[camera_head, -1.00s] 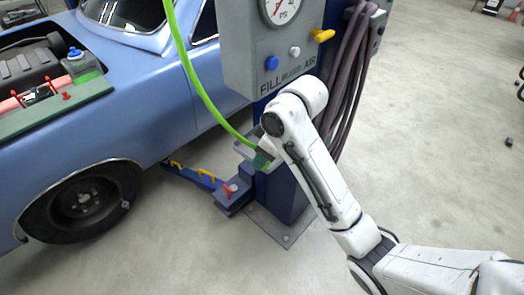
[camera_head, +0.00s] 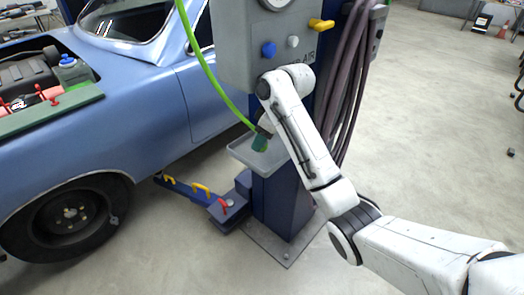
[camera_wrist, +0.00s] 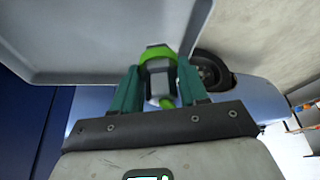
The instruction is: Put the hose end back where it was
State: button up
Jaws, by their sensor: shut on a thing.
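My gripper (camera_wrist: 159,85) is shut on the hose end (camera_wrist: 160,65), a grey fitting with bright green parts, held between its two green fingers in the wrist view. In the head view the green hose (camera_head: 205,60) hangs from above and curves down to my gripper (camera_head: 260,142), which hides most of the hose end. The gripper is over or close beside the small grey tray (camera_head: 240,149) on the blue post. Whether the hose end touches the tray I cannot tell. The tray's underside or wall (camera_wrist: 90,40) fills the upper left of the wrist view.
A grey air panel (camera_head: 235,45) with blue, white and yellow knobs stands above the tray. Dark hoses (camera_head: 350,75) hang at its right. A blue car (camera_head: 130,120) is at the left, with a blue lift arm (camera_head: 185,188) on the floor.

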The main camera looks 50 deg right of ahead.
jog(key=shift+w+d+f, duration=0.3)
jog(key=shift+w+f, duration=0.05)
jog(key=shift+f, duration=0.2)
jog(key=shift+f+p, duration=0.3)
jog(key=shift+f, duration=1.3)
jog(key=o, duration=1.2)
jog(key=shift+f, duration=0.15)
jog(key=shift+p+v, duration=1)
jog(key=shift+v, duration=5.15)
